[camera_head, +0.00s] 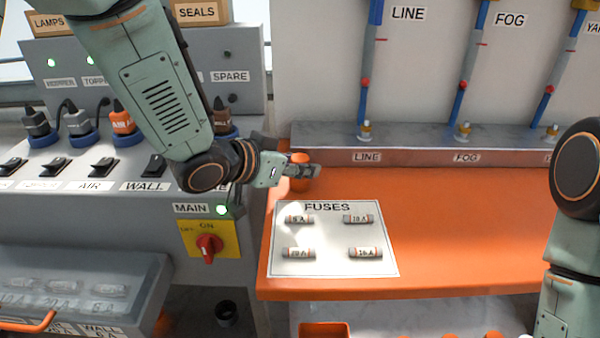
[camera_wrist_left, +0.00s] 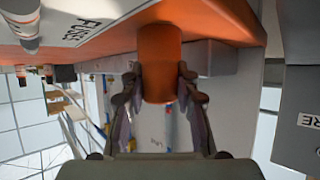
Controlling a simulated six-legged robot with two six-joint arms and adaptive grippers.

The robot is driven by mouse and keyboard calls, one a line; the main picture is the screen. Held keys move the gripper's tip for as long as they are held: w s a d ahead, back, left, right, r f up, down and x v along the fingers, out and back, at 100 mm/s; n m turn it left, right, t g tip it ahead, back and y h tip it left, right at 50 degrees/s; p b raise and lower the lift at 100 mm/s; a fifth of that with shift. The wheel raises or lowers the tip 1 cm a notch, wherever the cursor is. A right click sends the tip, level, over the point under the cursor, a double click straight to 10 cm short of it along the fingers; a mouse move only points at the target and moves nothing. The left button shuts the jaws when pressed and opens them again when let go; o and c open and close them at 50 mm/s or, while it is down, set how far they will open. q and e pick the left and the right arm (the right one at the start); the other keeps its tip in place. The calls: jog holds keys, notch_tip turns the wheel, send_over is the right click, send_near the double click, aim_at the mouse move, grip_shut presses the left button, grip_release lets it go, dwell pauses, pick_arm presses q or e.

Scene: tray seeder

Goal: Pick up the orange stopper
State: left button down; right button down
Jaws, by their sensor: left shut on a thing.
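The orange stopper (camera_head: 299,183) is a small orange cylinder at the back left of the orange bench, just beyond the fuse sheet. My left gripper (camera_head: 302,171) reaches in from the left and is shut on it. In the left wrist view the stopper (camera_wrist_left: 160,55) sits between the two fingers (camera_wrist_left: 160,85), with a finger against each side. One end of it overlaps the orange bench surface there, so I cannot tell whether it touches the bench or is just above it. My right arm shows at the right edge; its gripper is out of view.
A white FUSES sheet (camera_head: 330,238) with several fuses lies on the orange bench (camera_head: 450,225). Behind is a grey rail (camera_head: 410,157) with blue-tubed LINE and FOG fittings. To the left stands a grey panel with switches, plugs and a red MAIN knob (camera_head: 208,247). The bench's right part is clear.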

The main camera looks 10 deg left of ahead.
aim_at(299, 157)
pick_arm(q)
jog(key=shift+r, duration=0.1)
notch_tip(299, 157, up, 10)
jog(key=p, duration=0.4)
jog(key=shift+p, duration=0.35)
notch_tip(299, 157, up, 7)
jog(key=p, duration=0.8)
